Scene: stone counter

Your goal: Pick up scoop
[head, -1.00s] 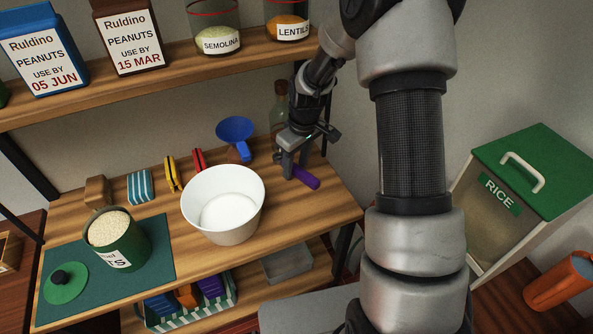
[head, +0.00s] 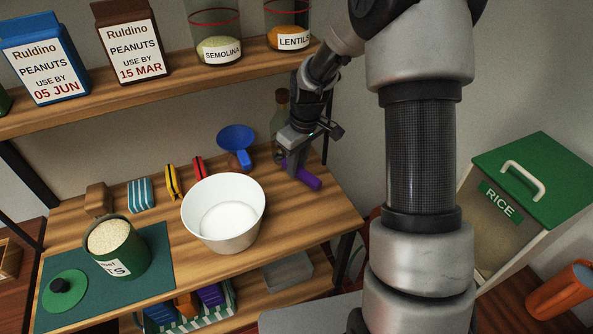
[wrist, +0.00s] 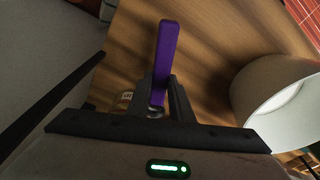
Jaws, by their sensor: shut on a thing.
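The scoop shows as a purple handle (head: 310,181) near the right end of the wooden counter, with its scoop end hidden by my gripper. My gripper (head: 297,172) reaches down onto it, with its fingers around the handle. In the wrist view, the purple handle (wrist: 167,45) stands between my gripper's two fingers (wrist: 162,88) and sticks out beyond them. A small metallic part shows at its near end. My gripper is shut on the handle. I cannot tell whether the scoop still touches the counter.
A white bowl (head: 250,220) stands just left of my gripper. A blue funnel (head: 236,136) and a glass bottle (head: 281,105) are behind. A green tin (head: 127,254) of grain stands on a dark green mat (head: 160,243). The upper shelf (head: 170,83) holds packets and jars.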

